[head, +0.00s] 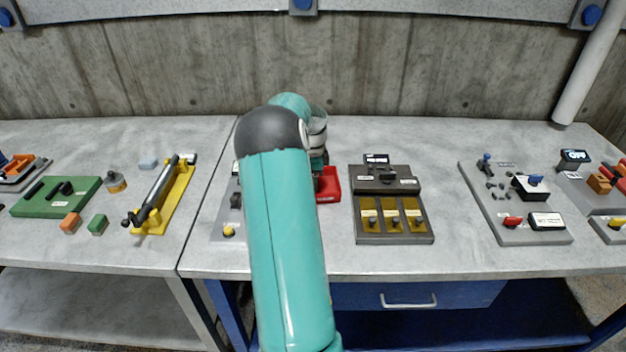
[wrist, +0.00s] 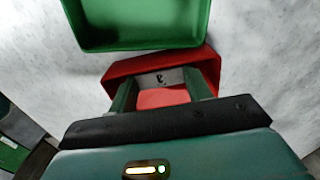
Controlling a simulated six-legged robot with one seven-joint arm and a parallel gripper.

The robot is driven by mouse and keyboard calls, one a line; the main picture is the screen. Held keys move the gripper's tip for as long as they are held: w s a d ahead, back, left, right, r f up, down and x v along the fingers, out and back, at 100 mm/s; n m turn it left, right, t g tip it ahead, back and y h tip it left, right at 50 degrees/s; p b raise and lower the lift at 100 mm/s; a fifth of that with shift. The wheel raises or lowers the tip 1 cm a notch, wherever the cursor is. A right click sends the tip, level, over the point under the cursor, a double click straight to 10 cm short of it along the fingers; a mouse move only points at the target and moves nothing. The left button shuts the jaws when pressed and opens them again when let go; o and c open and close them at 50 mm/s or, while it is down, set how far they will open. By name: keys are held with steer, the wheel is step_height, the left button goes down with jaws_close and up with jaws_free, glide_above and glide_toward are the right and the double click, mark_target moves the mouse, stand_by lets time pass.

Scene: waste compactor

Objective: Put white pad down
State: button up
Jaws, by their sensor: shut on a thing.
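My gripper (wrist: 161,84) is in the wrist view, its two green fingers set apart over the red tray (wrist: 208,62). A pale grey-white piece with a dark mark, which I take as the white pad (wrist: 152,80), spans the space between the fingertips. The gripper is shut on it. I cannot tell whether the pad touches the tray floor. In the head view the red tray (head: 330,183) shows just right of my arm; my arm hides the fingertips and the pad.
A green tray (wrist: 140,44) lies beyond the red one in the wrist view. In the head view a dark panel with gold plates (head: 392,213) stands to the right, and a grey board with knobs (head: 515,205) farther right. Bare tabletop lies between these.

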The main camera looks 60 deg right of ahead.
steer(key=shift+f, duration=0.15)
steer(key=o, duration=1.1)
steer(key=shift+c, duration=0.2)
step_height(320, 180, up, 12)
steer(key=shift+r, duration=0.2)
